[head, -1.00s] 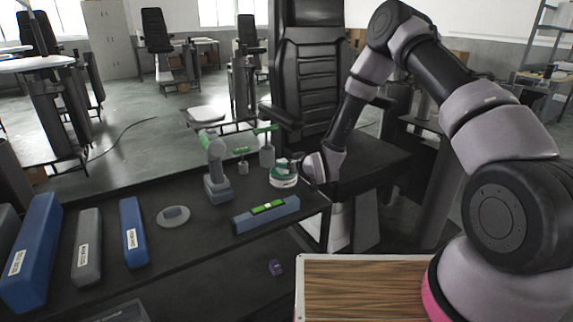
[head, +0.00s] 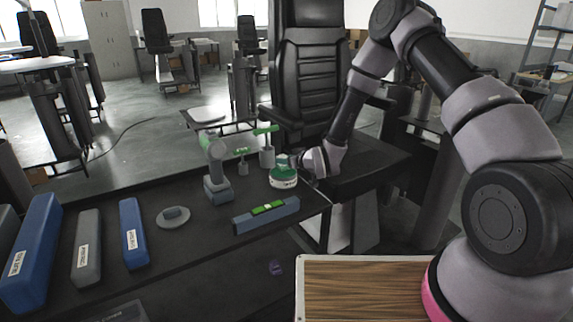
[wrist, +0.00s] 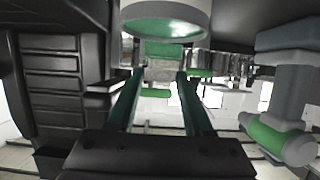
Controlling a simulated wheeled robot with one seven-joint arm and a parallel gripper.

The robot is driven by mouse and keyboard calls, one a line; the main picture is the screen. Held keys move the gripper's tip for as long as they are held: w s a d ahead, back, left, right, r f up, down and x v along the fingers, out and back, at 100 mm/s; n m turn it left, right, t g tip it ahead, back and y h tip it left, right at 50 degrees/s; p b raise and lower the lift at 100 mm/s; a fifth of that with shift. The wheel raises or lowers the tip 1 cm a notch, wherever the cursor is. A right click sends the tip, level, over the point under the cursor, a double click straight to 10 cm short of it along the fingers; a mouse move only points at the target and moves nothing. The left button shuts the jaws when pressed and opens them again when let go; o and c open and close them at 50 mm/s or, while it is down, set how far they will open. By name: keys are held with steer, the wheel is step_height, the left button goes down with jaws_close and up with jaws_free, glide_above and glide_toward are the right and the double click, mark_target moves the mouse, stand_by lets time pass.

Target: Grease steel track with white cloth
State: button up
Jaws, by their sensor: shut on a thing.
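My gripper (wrist: 159,74) is shut on a small pale thing, which I take to be the white cloth (wrist: 159,68); it shows green on its upper side in the wrist view. In the head view my gripper (head: 298,160) is just above and right of the round green-and-white tin (head: 283,180) near the bench's right end. The tin (wrist: 165,12) also shows close to my fingertips at the top of the wrist view, which looks upside down. Whether the cloth touches the tin cannot be told. I cannot pick out the steel track.
A grey-green drill (head: 216,170), green-handled tools (head: 267,150) and a blue level (head: 266,215) stand near the tin. Labelled blue and grey cases (head: 87,248) lie at the left of the dark bench (head: 185,245). A black chair (head: 313,80) is behind. A wood-topped surface (head: 360,290) is in front.

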steer(key=shift+r, duration=2.45)
